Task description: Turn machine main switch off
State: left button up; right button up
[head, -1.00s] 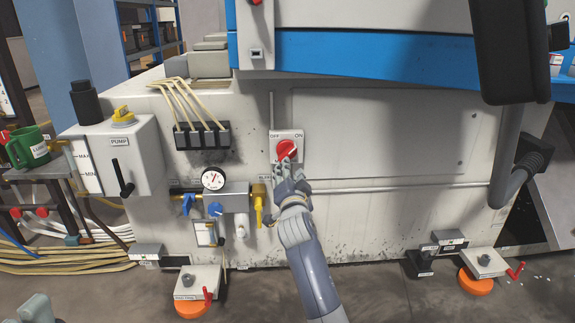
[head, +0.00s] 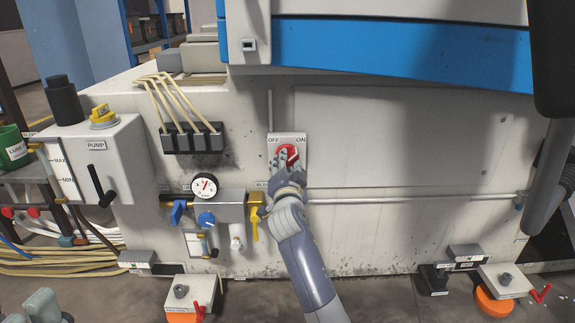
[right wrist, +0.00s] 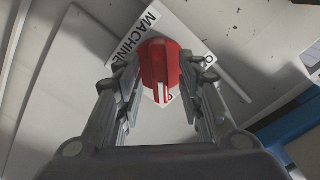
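The main switch is a red rotary knob (head: 289,153) on a white plate (head: 302,141) marked OFF at left and ON at right, on the machine's front. My right gripper (head: 286,170) is at the knob, its fingers covering the knob's lower part. In the right wrist view, the red knob (right wrist: 160,67) lies between the two fingertips (right wrist: 158,72), which are spread on either side of it. I cannot tell whether they touch it. The knob's exact setting is unclear. My left gripper (head: 40,307) shows only in part at the bottom left corner; its fingers are unclear.
A gauge (head: 204,186) and valves with a blue knob (head: 207,220) and a yellow handle (head: 254,223) are left of my right arm. The pump box (head: 112,158) stands further left. A blue band (head: 400,52) overhangs above. The panel right of the switch is clear.

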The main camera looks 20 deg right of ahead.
grip_shut()
